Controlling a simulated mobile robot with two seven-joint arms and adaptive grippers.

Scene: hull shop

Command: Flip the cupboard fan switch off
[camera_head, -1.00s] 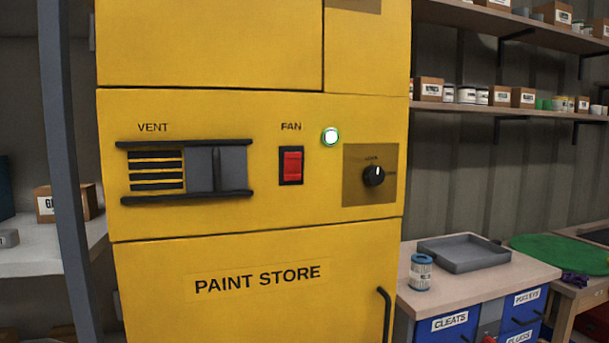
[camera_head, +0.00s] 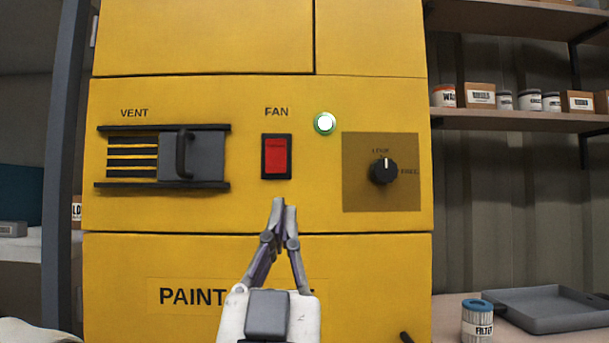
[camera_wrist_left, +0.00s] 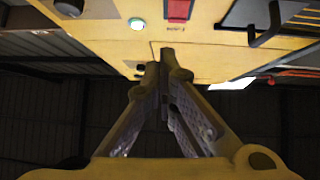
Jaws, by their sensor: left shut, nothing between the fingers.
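The fan switch (camera_head: 276,157) is a red rocker in a black frame on the yellow cupboard (camera_head: 250,210), under the word FAN. A round lamp (camera_head: 325,123) to its upper right glows white with a green rim. My left gripper (camera_head: 283,204) is shut and empty, its fingertips a little below the switch in the head view, apart from it in the picture. In the left wrist view the switch (camera_wrist_left: 179,10) shows at the top edge, beyond the shut fingertips (camera_wrist_left: 160,62). My right gripper is not in view.
A vent with a grey slider and handle (camera_head: 183,155) is left of the switch. A black knob (camera_head: 383,171) is on the right. A bench at lower right holds a grey tray (camera_head: 540,309) and a filter can (camera_head: 477,320).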

